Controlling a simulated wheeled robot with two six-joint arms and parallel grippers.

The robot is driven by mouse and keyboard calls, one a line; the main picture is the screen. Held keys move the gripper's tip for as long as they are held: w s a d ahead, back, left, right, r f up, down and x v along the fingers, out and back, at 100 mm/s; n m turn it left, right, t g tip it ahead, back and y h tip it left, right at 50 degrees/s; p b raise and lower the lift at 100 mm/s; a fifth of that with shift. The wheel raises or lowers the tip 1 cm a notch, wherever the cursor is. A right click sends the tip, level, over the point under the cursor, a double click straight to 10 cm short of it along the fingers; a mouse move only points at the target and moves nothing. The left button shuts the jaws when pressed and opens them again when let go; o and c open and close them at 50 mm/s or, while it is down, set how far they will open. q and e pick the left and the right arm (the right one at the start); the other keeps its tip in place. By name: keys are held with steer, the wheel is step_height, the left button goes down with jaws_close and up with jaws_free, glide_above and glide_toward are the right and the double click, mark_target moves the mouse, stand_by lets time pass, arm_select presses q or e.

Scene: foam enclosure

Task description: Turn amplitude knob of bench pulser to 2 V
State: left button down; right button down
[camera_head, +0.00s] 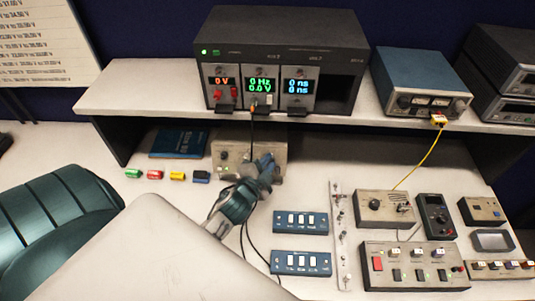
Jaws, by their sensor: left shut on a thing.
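The beige box (228,150) that I take for the bench pulser stands under the shelf, at the back of the bench. A dark knob shows on the left of its face. My left gripper (268,165) is at the right part of that face, shut on what seems to be a knob there. The fingers hide that knob, so its pointer and scale cannot be read. A black cable runs from the instrument rack (280,40) down to this spot. The rack displays read 0 V in red, 0 Hz and 0.0 V in green, and 0 ns twice in blue. My right gripper is out of view.
Black cables hang over the bench beside my wrist. Blue switch panels (301,223) lie right of my arm. Control boxes (385,208) crowd the right side. Small coloured blocks (155,174) and a blue booklet (180,143) lie left. The shelf edge (340,121) overhangs the box.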

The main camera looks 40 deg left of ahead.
arm_select(q)
steer(key=c, duration=1.4)
jaws_free()
steer(key=shift+o, duration=0.4)
steer(key=shift+w+a+f, duration=0.1)
steer(key=shift+w, duration=0.05)
steer(key=b+v, duration=0.4)
steer(key=v, duration=0.6)
steer(key=shift+s+b, duration=0.35)
steer(key=shift+s, duration=0.05)
